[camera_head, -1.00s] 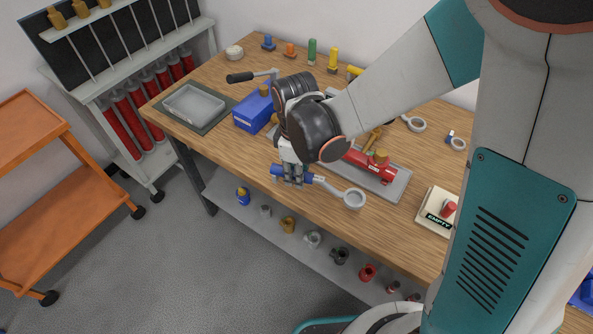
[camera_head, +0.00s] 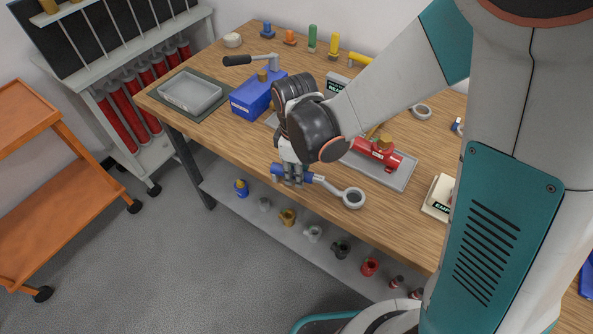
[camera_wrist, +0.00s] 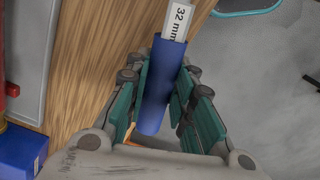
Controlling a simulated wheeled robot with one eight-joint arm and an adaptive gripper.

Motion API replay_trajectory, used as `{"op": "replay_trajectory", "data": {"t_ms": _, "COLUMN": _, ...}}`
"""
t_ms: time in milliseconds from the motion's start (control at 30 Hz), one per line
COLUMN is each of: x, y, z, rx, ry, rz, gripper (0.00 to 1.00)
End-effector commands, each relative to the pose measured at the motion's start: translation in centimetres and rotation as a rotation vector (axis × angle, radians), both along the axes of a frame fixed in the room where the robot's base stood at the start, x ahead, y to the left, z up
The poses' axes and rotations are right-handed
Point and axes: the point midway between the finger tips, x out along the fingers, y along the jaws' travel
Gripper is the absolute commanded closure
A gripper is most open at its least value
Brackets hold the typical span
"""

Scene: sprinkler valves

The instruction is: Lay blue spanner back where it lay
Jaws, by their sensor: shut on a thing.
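The blue spanner (camera_head: 317,179) has a blue handle and a grey ring head (camera_head: 353,198). My gripper (camera_head: 291,176) is shut on its blue handle near the front edge of the bench. In the wrist view the blue handle (camera_wrist: 160,87) lies between the green finger pads, with a grey shank marked "32 mm" beyond it. The ring head is out of that view. The spanner is over the front strip of the wooden bench top (camera_head: 240,146). I cannot tell whether it touches the wood.
A grey tray with a red valve (camera_head: 377,154) lies just behind the spanner. A blue box (camera_head: 252,97) and a grey bin (camera_head: 190,92) stand to the left. Several small fittings stand on the shelf below (camera_head: 325,262).

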Motion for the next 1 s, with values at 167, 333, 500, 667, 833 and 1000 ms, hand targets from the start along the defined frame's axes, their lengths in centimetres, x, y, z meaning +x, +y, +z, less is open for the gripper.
{"op": "replay_trajectory", "data": {"t_ms": 167, "x": 0.0, "y": 0.0, "z": -0.18, "rx": 0.0, "ry": 0.0, "rz": 0.0, "gripper": 1.0}}
{"op": "replay_trajectory", "data": {"t_ms": 333, "x": 0.0, "y": 0.0, "z": -0.43, "rx": 0.0, "ry": 0.0, "rz": 0.0, "gripper": 1.0}}
{"op": "replay_trajectory", "data": {"t_ms": 500, "x": 0.0, "y": 0.0, "z": -0.66, "rx": 0.0, "ry": 0.0, "rz": 0.0, "gripper": 1.0}}
{"op": "replay_trajectory", "data": {"t_ms": 667, "x": 0.0, "y": 0.0, "z": -0.88, "rx": 0.0, "ry": 0.0, "rz": 0.0, "gripper": 1.0}}
{"op": "replay_trajectory", "data": {"t_ms": 833, "x": 0.0, "y": 0.0, "z": -0.82, "rx": 0.0, "ry": 0.0, "rz": 0.0, "gripper": 0.54}}
{"op": "replay_trajectory", "data": {"t_ms": 1000, "x": 0.0, "y": 0.0, "z": -0.82, "rx": 0.0, "ry": 0.0, "rz": 0.0, "gripper": 0.54}}
